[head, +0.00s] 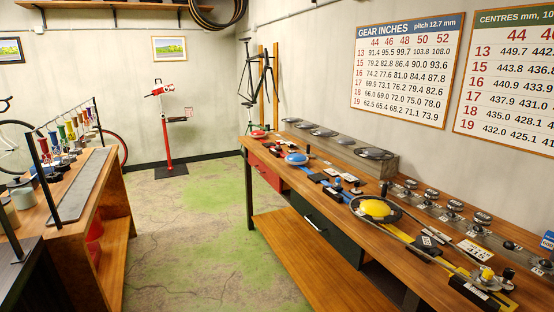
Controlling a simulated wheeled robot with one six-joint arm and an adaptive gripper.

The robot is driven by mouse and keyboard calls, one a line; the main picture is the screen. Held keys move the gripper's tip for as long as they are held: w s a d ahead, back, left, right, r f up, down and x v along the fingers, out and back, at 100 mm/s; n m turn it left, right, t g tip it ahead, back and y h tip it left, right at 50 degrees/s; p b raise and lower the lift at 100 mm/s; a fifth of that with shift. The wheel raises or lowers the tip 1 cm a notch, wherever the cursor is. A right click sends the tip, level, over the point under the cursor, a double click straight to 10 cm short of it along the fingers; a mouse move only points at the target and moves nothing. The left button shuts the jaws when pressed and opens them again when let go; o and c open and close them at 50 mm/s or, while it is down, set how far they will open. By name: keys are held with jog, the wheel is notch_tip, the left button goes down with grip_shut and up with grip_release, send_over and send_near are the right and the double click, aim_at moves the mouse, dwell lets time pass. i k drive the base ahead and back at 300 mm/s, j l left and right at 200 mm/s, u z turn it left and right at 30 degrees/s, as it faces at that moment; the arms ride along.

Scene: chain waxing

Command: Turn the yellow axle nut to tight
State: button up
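The workbench (302,268) on the right carries a large yellow round knob or cap (375,208) inside a dark ring. A yellow strip (412,236) runs from it towards the bench's near right end. A small yellow fitting (487,273) stands on a dark block there, beside a dark upright knob. I cannot tell for certain which yellow piece is the axle nut, and any tight marking is too small to read. My gripper is not in view.
A blue dome (297,158) and a red dome (258,134) sit farther back on the bench. A grey box (340,146) with several round lids lines its wall side. Another bench (115,200) stands left. The green-grey floor (200,230) between is clear.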

aim_at(488, 274)
jog(key=i+j, duration=0.1)
jog(key=i, duration=0.6)
jog(key=i+j, duration=0.15)
jog(key=i, duration=0.55)
jog(key=i+z, duration=0.15)
jog(key=z, duration=0.25)
jog(key=i+j+z, duration=0.1)
jog(key=z, duration=0.25)
jog(key=i+j+z, duration=0.1)
jog(key=z, duration=0.3)
jog(key=i, duration=0.05)
